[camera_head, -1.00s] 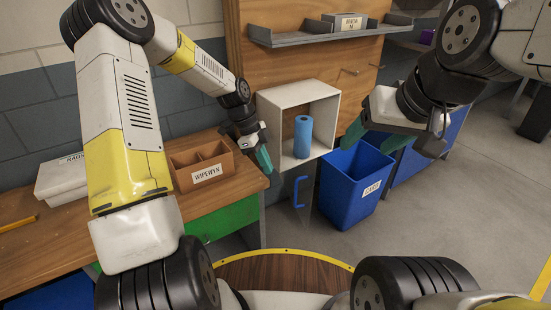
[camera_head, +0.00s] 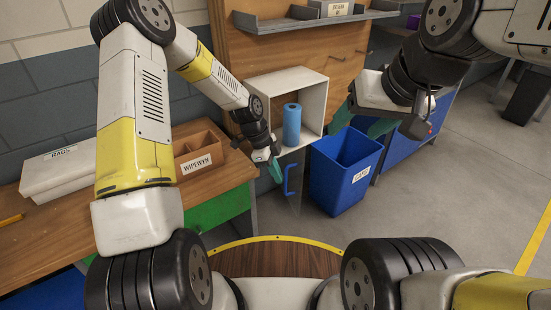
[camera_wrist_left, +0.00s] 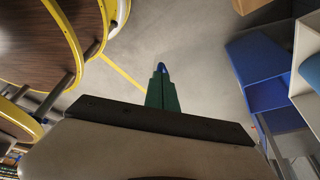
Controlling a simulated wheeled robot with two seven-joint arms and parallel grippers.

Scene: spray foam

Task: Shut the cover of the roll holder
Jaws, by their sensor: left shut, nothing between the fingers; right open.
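The roll holder (camera_head: 314,86) is a white open-fronted box on the wooden panel, with a blue roll (camera_head: 291,125) standing inside. Its cover (camera_head: 297,196) hangs open below the front edge as a thin grey, see-through-looking panel with a blue handle (camera_head: 287,181). My left gripper (camera_head: 276,173) is shut and empty, just left of the handle and below the box. In the left wrist view its green fingers (camera_wrist_left: 162,88) are together, with a small blue piece at their tip, perhaps the handle; contact is unclear. My right gripper (camera_head: 358,124) is open and empty, right of the box.
A blue bin (camera_head: 336,185) stands on the floor right of the cover. A bench (camera_head: 60,235) on the left holds a divided brown box (camera_head: 205,160) and a white rags box (camera_head: 65,170). A grey shelf (camera_head: 290,24) is above the holder.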

